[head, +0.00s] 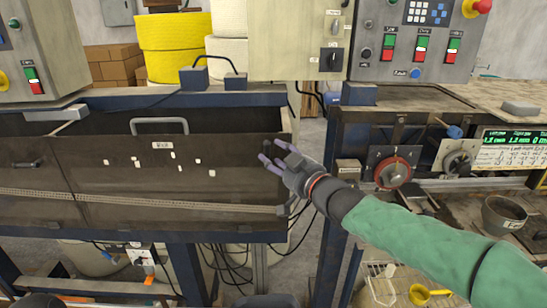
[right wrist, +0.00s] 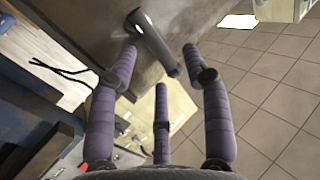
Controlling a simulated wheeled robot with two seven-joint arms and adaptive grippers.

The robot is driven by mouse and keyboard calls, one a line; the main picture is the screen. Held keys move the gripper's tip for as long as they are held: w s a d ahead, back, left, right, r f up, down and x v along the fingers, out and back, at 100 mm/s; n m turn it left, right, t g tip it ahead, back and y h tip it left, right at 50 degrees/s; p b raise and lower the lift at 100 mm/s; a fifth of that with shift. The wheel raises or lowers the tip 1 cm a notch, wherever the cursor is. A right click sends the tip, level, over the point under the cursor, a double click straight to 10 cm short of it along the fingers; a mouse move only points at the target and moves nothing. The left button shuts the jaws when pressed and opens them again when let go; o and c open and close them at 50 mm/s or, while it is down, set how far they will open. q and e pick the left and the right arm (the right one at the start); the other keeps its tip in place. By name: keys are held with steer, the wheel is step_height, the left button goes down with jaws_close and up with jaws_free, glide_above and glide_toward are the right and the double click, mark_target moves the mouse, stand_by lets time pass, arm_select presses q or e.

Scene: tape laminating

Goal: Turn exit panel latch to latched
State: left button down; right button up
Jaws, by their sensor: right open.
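The dark exit panel (head: 225,178) spans the left part of the head view, with small white labels and a handle on top. A dark lever-like latch (right wrist: 152,42) shows in the right wrist view, standing off the panel face. It lies between the spread purple fingers of my right gripper (right wrist: 161,66), which is open around it. I cannot tell whether the fingers touch it. In the head view my right gripper (head: 266,152) is at the panel's right end and mostly hides the latch. My left gripper is out of view.
A similar dark handle (head: 25,164) sits on the panel's left section. A chain (head: 150,202) runs along the panel's lower part. To the right are a red dial (head: 393,172) and a workbench with a bowl (head: 504,213). Cables hang below the panel's right end.

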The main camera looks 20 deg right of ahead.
steer(key=shift+w+a, duration=0.25)
steer(key=shift+w, duration=0.45)
jaws_close()
